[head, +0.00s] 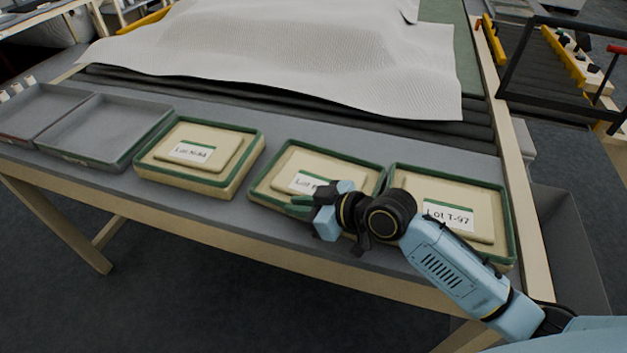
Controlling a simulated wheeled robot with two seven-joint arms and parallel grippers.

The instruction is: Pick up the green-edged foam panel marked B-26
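Three cream foam panels with green edges lie in a row on the grey table. The left panel (222,174) has a label that seems to read Lot N-84. The middle panel (345,168) has a label (303,182) starting with Lot; the rest is covered by my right gripper, so I cannot read its mark. The right panel (488,210) reads Lot T-97. My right gripper (314,208) is at the front edge of the middle panel; its fingers are too small and overlapped to tell open or shut. My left gripper is out of view.
Two empty grey trays (107,127) stand at the left end of the table (215,208). White quilted wadding (300,55) lies over dark rollers behind the panels. A wooden rail (525,190) bounds the right side, with a grey bin (572,235) beyond it.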

